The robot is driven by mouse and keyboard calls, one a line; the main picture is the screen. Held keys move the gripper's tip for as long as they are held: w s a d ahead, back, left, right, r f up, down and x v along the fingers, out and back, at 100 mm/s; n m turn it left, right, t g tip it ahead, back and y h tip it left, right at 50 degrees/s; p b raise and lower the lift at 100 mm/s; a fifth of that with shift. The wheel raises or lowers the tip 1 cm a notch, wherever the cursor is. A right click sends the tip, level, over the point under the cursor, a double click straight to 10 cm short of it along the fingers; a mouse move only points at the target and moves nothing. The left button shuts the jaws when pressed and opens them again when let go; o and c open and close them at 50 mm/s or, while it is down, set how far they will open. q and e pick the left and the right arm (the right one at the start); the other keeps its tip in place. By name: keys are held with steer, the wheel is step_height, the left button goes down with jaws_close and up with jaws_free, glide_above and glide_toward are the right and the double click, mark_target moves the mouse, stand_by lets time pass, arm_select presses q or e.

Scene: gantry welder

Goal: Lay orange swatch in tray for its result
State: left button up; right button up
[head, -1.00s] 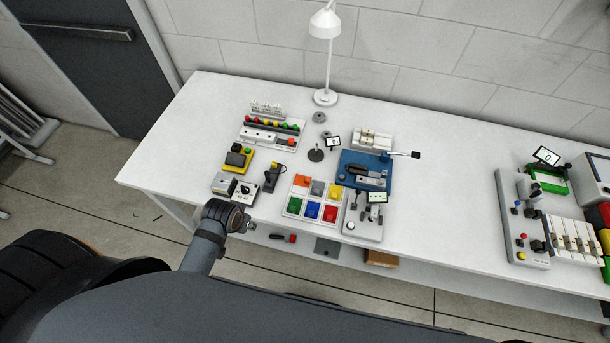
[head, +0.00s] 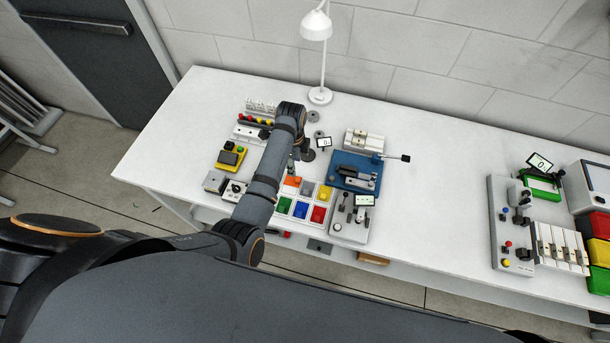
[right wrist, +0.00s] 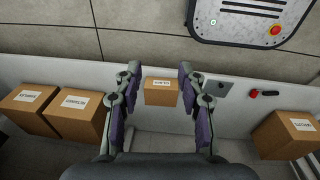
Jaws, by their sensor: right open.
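The orange swatch (head: 292,182) lies in the back left cell of a white holder (head: 284,213) with several coloured squares. My left arm reaches over the table from the left. My left gripper (head: 292,164) is small and partly hidden by its arm, just behind the orange swatch. Whether its fingers are open, and whether they touch the swatch, I cannot tell. I cannot make out for certain which item is the tray. My right gripper (right wrist: 160,72) is open and empty in the right wrist view, facing the shelf with cardboard boxes.
A blue fixture (head: 342,180) and a grey panel with a small screen (head: 364,200) stand right of the holder. A lamp (head: 317,27) stands behind. The table between these and the right-hand devices is clear. Boxes (right wrist: 161,93) sit on the lower shelf.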

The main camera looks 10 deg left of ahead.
mark_target(297, 179)
arm_select(q)
steer(key=f, duration=0.3)
steer(key=shift+d, duration=0.2)
steer(key=shift+s+a+f, duration=0.1)
steer(key=shift+a+f, duration=0.05)
steer(key=shift+f, duration=0.35)
steer(key=shift+a+f, duration=0.15)
steer(key=shift+f, duration=0.3)
steer(key=shift+d+f, duration=0.15)
steer(key=shift+w+d+f, duration=0.2)
steer(key=shift+f, duration=0.4)
steer(key=shift+w+d+f, duration=0.15)
steer(key=shift+f, duration=0.45)
step_height(297, 179, down, 3)
steer(key=b, duration=0.3)
steer(key=shift+s+a, duration=0.1)
steer(key=shift+a, duration=0.05)
steer(key=shift+f+b, duration=0.1)
steer(key=shift+b, duration=0.2)
steer(key=shift+c, duration=0.9)
steer(key=shift+r, duration=0.2)
steer(key=c, duration=0.5)
steer(key=shift+c, duration=1.1)
arm_select(e)
steer(key=f, duration=0.3)
steer(key=shift+w+d, duration=0.15)
steer(key=shift+d, duration=0.05)
